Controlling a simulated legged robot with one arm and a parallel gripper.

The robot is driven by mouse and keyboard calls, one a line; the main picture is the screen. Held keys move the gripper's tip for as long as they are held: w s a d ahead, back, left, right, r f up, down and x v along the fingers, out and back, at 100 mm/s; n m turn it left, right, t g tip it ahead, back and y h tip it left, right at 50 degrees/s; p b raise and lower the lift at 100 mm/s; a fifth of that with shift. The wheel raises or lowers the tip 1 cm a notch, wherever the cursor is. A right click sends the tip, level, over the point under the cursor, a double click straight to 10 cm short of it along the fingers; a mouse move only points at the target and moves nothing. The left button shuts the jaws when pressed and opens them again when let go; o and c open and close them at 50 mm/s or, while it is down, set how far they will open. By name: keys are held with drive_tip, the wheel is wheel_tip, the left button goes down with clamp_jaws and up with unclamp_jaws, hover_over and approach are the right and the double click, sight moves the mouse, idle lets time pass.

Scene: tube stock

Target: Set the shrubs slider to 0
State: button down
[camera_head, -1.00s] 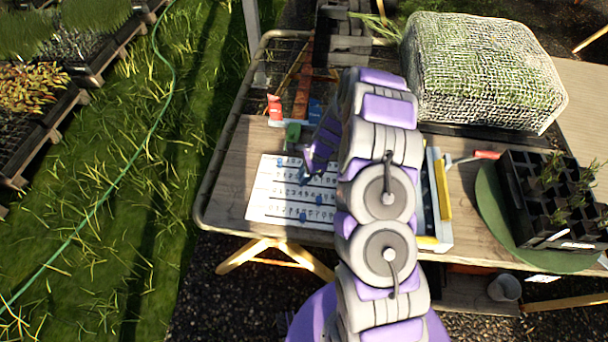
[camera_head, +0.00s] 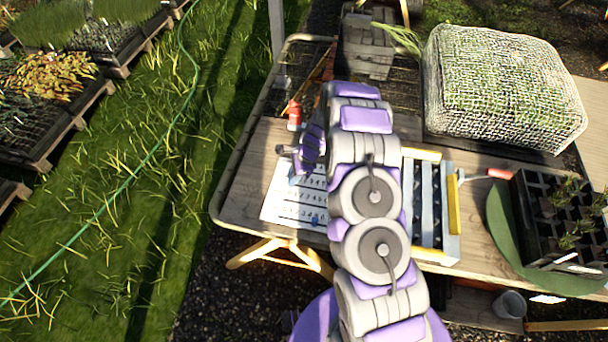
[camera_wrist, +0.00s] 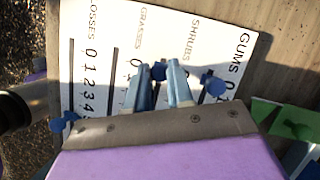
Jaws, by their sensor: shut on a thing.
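A white board (camera_head: 275,205) with printed rows and blue slider knobs lies on the table at the left, partly hidden by my arm. In the wrist view the board (camera_wrist: 120,25) shows the labels Grasses, Shrubs and Gums, and one cut-off label. My gripper (camera_wrist: 158,77) is shut on the shrubs knob (camera_wrist: 158,70), a blue knob beside the Shrubs row, near its label end. My right finger hides that row's first digits, so the exact value is unclear.
The gums knob (camera_wrist: 213,85) is close to my right finger. Another blue knob (camera_wrist: 62,122) is at lower left. Green pieces (camera_wrist: 270,112) lie beside the board. A red bottle (camera_head: 293,115) stands beyond it. A blue-and-yellow rack (camera_head: 452,205) is right of my arm.

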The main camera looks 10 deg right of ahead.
drive_tip(key=shift+w+r, duration=0.15)
drive_tip(key=shift+w, duration=0.1)
drive_tip(key=c, duration=1.4)
unclamp_jaws()
drive_tip(key=o, duration=0.4)
drive_tip(key=shift+s+a, duration=0.1)
drive_tip(key=shift+a, duration=0.15)
drive_tip(key=shift+d+r, duration=0.25)
drive_tip(key=shift+d, duration=0.05)
drive_tip(key=p+v, duration=0.3)
drive_tip(key=v, duration=1.3)
drive_tip(key=shift+r, duration=0.25)
